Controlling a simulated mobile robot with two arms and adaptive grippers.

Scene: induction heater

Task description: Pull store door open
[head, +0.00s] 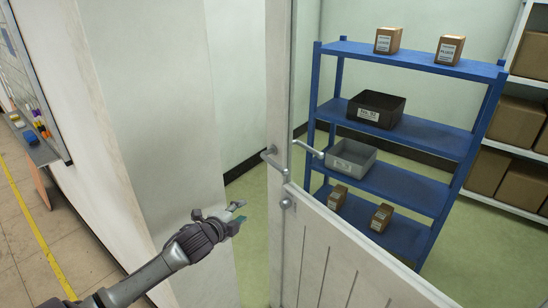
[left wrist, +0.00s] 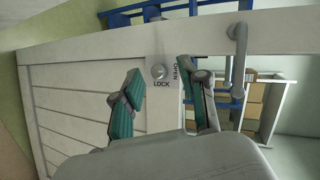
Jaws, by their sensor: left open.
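The white store door (head: 335,255) stands at the centre of the head view, with a see-through upper part. A gap with green floor shows between it and the wall on its left. A grey lever handle (head: 268,156) and a round lock knob (head: 286,203) sit near its edge. My left gripper (head: 238,213) is open and empty, left of the door edge and apart from the handle. In the left wrist view, the knob (left wrist: 158,72), marked LOCK and OPEN, appears between the fingers, and the handle (left wrist: 238,60) is right of them. My right gripper is not in view.
Behind the door, a blue shelf rack (head: 415,130) holds small boxes, a black bin (head: 376,109) and a grey bin (head: 350,158). White shelves with cartons (head: 518,120) stand at right. A white wall (head: 150,110) stands close left of my left arm.

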